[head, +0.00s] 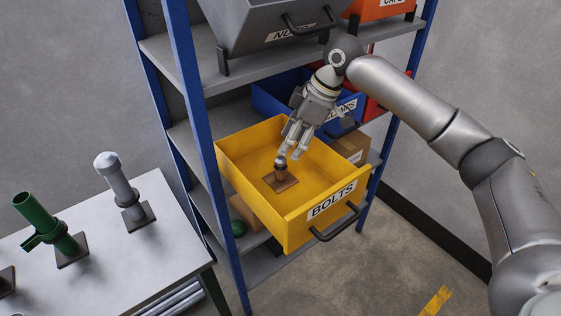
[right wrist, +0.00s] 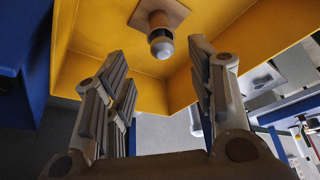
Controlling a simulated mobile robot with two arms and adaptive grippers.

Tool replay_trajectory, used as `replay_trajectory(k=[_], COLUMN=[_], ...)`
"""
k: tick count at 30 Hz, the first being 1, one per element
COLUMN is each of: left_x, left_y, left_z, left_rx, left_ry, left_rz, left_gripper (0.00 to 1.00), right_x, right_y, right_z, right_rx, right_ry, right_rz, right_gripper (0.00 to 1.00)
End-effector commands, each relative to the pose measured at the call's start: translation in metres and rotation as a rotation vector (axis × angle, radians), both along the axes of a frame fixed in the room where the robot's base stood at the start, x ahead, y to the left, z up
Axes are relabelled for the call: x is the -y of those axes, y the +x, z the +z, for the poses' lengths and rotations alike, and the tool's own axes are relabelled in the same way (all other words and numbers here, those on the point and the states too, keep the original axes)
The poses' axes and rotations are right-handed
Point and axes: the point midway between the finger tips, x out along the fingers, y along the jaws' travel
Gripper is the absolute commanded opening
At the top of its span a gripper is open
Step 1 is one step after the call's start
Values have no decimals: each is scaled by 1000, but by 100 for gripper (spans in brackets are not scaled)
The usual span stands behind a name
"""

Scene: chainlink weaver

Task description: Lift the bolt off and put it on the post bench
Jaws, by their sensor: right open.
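The bolt (head: 280,172) stands upright on a brown square plate (head: 283,185) inside the open yellow BOLTS drawer (head: 300,226). It has a brown body and a rounded grey top. My right gripper (head: 291,148) points down into the drawer just above the bolt, open and empty. In the right wrist view the bolt's pale rounded end (right wrist: 161,46) lies beyond the parted fingers (right wrist: 160,72), apart from them. The post bench (head: 150,270) is the pale table at left. It carries a grey post (head: 120,181) and a green post (head: 42,228). My left gripper is not in view.
A blue shelf upright (head: 200,125) stands between drawer and bench. A grey bin (head: 268,32) hangs above, with a blue bin (head: 268,98) behind the gripper. A cardboard box (head: 350,147) sits beside the drawer.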

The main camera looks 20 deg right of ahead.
Motion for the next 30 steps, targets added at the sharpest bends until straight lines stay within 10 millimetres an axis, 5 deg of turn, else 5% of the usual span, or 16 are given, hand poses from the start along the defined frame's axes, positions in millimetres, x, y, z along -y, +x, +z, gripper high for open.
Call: replay_trajectory(k=[12, 21, 30], left_x=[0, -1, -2], left_y=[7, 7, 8], left_z=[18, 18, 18], left_rx=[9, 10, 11], left_ry=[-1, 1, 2], left_rz=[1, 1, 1], left_gripper=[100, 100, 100], right_x=[-20, -22, -22], right_y=[5, 6, 6], right_z=[-44, -51, -50], right_rx=[0, 3, 3], right_ry=[-1, 0, 0], right_rz=[-2, -2, -2], right_gripper=[51, 51, 14])
